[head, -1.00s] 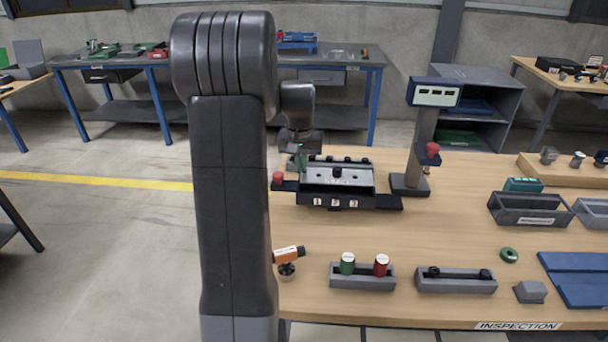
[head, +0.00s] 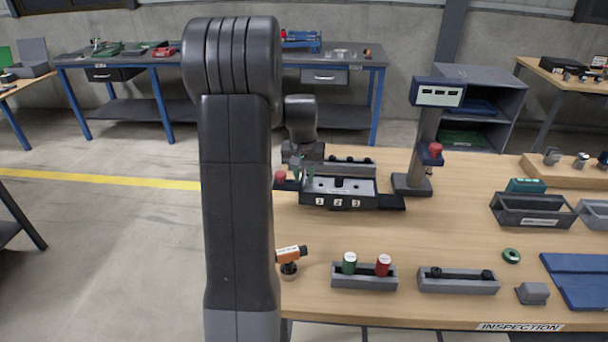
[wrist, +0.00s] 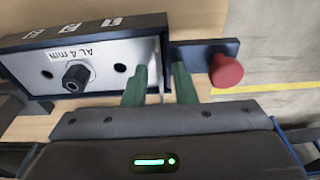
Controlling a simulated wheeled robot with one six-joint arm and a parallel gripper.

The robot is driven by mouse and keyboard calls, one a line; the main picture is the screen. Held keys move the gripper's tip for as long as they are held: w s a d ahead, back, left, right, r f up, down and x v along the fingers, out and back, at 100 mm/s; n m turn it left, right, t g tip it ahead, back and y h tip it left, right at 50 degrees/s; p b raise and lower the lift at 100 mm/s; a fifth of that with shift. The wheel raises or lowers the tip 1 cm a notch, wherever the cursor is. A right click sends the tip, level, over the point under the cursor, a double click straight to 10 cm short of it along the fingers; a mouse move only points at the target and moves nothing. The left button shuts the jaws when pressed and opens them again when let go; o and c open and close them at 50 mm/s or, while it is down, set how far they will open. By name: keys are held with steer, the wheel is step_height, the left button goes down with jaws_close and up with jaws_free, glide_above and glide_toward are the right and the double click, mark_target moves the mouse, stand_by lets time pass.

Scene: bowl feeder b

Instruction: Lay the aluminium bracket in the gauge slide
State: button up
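The aluminium bracket (head: 355,187), a pale grey plate marked AL 4 mm, lies in the dark gauge slide (head: 380,203) labelled 1, 2, 3. A black knob stands at its middle. In the wrist view the bracket (wrist: 105,73) sits within the dark walls of the slide (wrist: 110,30). My gripper (head: 303,173) is at the slide's left end in the head view. In the wrist view its green fingers (wrist: 160,70) stand apart, with a pale upright end of the bracket between them. Exact seating depth is hard to tell.
A red knob (wrist: 226,71) stands close beside the fingers. A gauge post with a display (head: 437,95) rises right of the slide. A holder with green and red cans (head: 364,280) and another grey holder (head: 458,286) stand in front. Bare tabletop lies between.

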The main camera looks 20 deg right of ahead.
step_height(320, 180, up, 12)
steer(key=s, duration=0.1)
steer(key=shift+s+a, duration=0.3)
steer(key=shift+a, duration=0.15)
